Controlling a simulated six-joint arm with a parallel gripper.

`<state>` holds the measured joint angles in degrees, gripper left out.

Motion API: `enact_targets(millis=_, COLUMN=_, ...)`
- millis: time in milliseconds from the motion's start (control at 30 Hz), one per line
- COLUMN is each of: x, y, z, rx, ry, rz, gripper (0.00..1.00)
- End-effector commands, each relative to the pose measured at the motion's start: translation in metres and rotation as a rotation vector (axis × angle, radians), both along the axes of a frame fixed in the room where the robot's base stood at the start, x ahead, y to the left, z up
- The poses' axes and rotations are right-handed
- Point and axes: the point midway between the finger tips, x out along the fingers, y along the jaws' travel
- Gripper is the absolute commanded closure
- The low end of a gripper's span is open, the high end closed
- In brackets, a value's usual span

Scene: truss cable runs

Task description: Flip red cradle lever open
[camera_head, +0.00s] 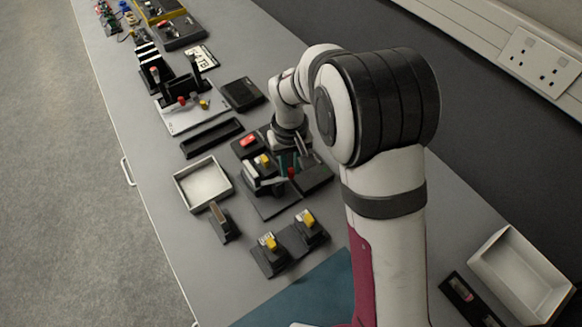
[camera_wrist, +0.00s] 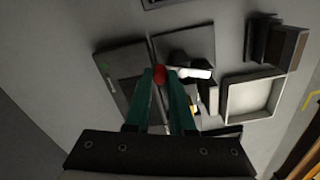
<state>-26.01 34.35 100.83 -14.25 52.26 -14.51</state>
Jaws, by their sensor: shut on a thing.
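The red lever knob (camera_wrist: 160,76) is between the tips of my gripper's two teal fingers (camera_wrist: 160,88) in the wrist view, and the fingers are shut on it. A pale lever arm (camera_wrist: 194,73) runs from the knob to the right. In the head view the red knob (camera_head: 291,173) shows just below my gripper (camera_head: 289,162). The lever arm (camera_head: 272,182) lies nearly level, over a dark cradle fixture (camera_head: 252,184) on a black base plate (camera_head: 273,206). My wrist hides part of the fixture. I cannot tell the cradle's latch state.
A white tray (camera_head: 188,193) and a small dark block (camera_head: 224,222) stand to the left. Two dark fixtures with yellow tops (camera_head: 269,242) are in front. A red piece (camera_head: 249,140) sits behind the cradle. More fixtures (camera_head: 180,104) fill the table farther back.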

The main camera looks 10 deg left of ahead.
Motion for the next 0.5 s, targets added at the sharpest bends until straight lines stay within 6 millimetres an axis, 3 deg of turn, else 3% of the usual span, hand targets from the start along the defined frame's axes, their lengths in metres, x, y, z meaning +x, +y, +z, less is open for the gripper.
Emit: enact_targets(millis=500, x=0.0050, y=0.0029, z=0.0004, rx=0.000, ry=-0.002, rz=0.167, gripper=1.00)
